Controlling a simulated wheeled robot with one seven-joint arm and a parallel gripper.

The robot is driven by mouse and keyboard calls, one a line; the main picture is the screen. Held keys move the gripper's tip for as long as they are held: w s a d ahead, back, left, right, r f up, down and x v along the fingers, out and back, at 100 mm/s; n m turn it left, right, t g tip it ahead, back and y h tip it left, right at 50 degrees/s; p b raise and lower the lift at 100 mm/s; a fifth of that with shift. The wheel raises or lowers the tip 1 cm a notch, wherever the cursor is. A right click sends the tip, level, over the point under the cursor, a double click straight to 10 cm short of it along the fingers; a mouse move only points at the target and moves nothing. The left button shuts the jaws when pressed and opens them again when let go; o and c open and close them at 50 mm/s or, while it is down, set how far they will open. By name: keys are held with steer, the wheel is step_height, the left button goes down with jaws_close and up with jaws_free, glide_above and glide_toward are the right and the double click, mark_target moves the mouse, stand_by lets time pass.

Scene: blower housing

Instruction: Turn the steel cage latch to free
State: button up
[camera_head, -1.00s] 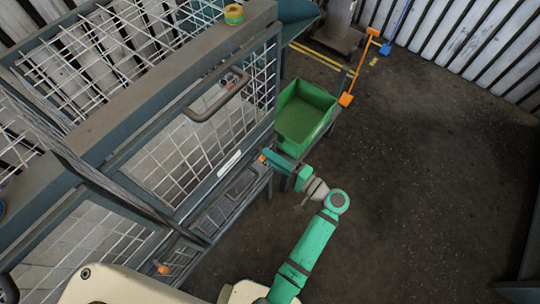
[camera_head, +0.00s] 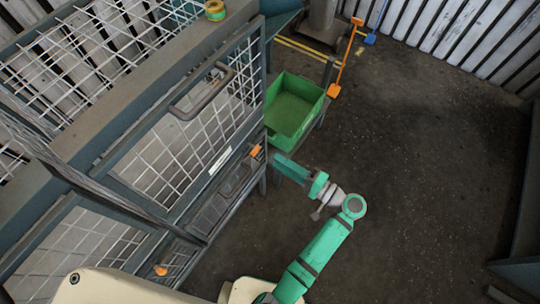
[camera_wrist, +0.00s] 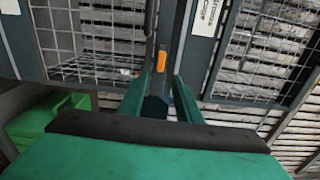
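The steel cage (camera_head: 190,110) has grey framed mesh doors and fills the left of the head view. An orange latch tab (camera_head: 255,151) sits at the near right end of the door's lower edge. In the wrist view the orange tab (camera_wrist: 161,61) stands upright on the grey frame, ahead of and between the fingers. My gripper (camera_head: 275,160) is just right of the tab in the head view, apart from it. Its two green fingers are spread with nothing between them in the wrist view (camera_wrist: 163,84). The latch's base is partly hidden.
A grey bar handle (camera_head: 205,95) sticks out from the door. A green bin (camera_head: 292,110) stands beside the cage, and at left in the wrist view. Another orange tab (camera_head: 160,270) is at lower left. Dark floor to the right is clear.

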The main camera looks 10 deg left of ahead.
steer(key=shift+v, duration=1.3)
steer(key=shift+f, duration=0.1)
steer(key=s+a+f+m+t+h, duration=0.1)
steer(key=s+f+m+h, duration=0.1)
steer(key=s+f+h, duration=0.45)
steer(key=s+a+f+m+t+h, duration=0.2)
steer(key=f+h, duration=0.1)
steer(key=f, duration=0.6)
steer(key=s+d+h, duration=0.3)
steer(key=s+h, duration=0.1)
steer(key=s, duration=0.2)
steer(key=s+d+r+n+t+h, duration=0.1)
steer(key=s+r+n+t, duration=0.2)
steer(key=r, duration=0.8)
steer(key=s+d+r+n+t+h, duration=0.2)
steer(key=s+r+n, duration=0.3)
steer(key=r, duration=0.6)
steer(key=s+t, duration=0.1)
steer(key=s, duration=0.1)
steer(key=shift+s+r, duration=0.2)
steer(key=shift+s, duration=0.05)
steer(key=shift+d+h, duration=0.15)
steer(key=shift+h, duration=0.1)
